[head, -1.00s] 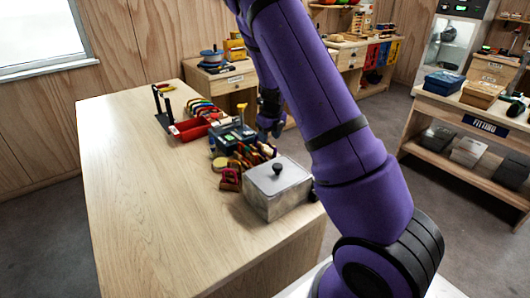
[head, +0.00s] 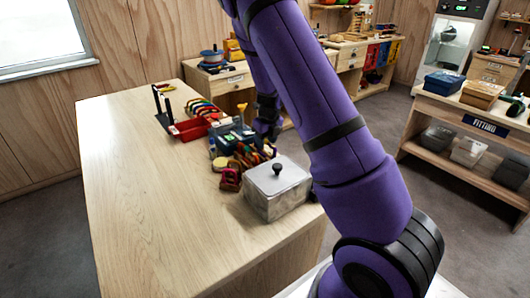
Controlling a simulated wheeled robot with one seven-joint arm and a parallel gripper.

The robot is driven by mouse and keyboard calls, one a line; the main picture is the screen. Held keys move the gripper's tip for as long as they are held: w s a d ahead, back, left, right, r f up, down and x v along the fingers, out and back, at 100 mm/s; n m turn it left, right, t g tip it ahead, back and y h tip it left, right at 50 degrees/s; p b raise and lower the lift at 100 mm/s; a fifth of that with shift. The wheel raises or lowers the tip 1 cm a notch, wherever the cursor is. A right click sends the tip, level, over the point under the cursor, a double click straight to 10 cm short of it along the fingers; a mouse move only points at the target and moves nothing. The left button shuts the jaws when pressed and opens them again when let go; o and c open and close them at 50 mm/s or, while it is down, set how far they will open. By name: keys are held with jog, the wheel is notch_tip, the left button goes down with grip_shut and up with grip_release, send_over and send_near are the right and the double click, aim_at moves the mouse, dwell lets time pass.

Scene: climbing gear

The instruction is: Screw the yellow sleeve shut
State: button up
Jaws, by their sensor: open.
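The yellow sleeve is too small to make out surely. A small upright yellowish piece (head: 239,109) stands above a dark blue-green device (head: 229,138) on the wooden table (head: 150,190). I cannot tell if it is the sleeve or how it is closed. My gripper (head: 272,136), black, hangs from my purple arm at the table's right side, just right of the device. Its jaws are open, and nothing is seen held. My arm hides part of the table's far right edge.
A grey metal box with a black knob (head: 278,185) stands at the near right corner. Several coloured carabiners crowd between it and the device. A red tray (head: 190,130) and a dark stand (head: 164,118) lie farther back. The table's left half is clear.

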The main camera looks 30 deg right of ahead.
jog(key=shift+f, duration=0.7)
jog(key=shift+d, duration=0.75)
jog(key=shift+w+r, duration=0.1)
jog(key=shift+r, duration=1.35)
jog(key=shift+a, duration=0.1)
jog(key=shift+a, duration=0.65)
jog(key=shift+f, duration=0.15)
